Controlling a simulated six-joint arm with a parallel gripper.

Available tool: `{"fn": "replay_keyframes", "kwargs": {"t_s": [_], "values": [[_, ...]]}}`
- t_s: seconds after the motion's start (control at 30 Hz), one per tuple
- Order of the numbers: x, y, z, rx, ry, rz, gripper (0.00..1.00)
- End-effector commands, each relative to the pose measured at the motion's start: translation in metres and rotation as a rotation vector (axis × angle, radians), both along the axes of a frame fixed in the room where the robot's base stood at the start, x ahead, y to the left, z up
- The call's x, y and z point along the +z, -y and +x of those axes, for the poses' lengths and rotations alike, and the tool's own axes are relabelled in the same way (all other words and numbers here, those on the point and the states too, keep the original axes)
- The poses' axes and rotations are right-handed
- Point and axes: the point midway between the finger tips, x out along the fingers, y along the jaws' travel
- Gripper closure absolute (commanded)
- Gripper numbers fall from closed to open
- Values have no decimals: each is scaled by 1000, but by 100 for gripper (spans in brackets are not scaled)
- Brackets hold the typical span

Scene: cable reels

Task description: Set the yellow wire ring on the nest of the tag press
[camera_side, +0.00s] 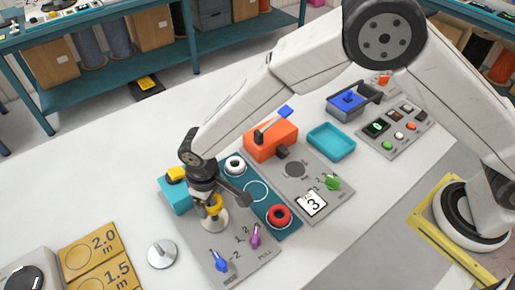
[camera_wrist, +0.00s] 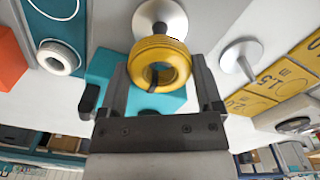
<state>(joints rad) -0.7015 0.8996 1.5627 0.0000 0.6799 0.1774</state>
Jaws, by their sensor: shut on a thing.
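The yellow wire ring (camera_wrist: 160,48) is between the two fingers of my gripper (camera_wrist: 160,72) in the wrist view, and the gripper is shut on it. In the side view the ring (camera_side: 213,209) shows just below my gripper (camera_side: 208,199), by a pale round-based spindle (camera_side: 214,222). That spindle (camera_wrist: 168,17) is behind the ring in the wrist view; I cannot tell whether its post is inside the ring. The orange tag press (camera_side: 271,141), with a blue-tipped lever, stands to the upper right. A dark round spot, seemingly its nest (camera_side: 295,170), lies bare on the grey plate in front.
A teal board (camera_side: 286,228) holds a white ring (camera_side: 235,165) and a red ring (camera_side: 279,215). A teal block (camera_side: 174,196) is beside my gripper. Blue and purple levers stand in front. A teal tray (camera_side: 331,141) lies beyond the press. A second spindle (camera_side: 162,254) is at left.

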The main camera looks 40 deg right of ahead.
Motion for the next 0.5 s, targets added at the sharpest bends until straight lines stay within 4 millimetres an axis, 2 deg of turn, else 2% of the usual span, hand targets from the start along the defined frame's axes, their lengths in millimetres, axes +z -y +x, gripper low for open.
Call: {"fn": "replay_keyframes", "kwargs": {"t_s": [0.2, 0.5], "values": [[16, 0, 0, 0, 1, 1, 85], [17, 0, 0, 0, 1, 1, 85]]}}
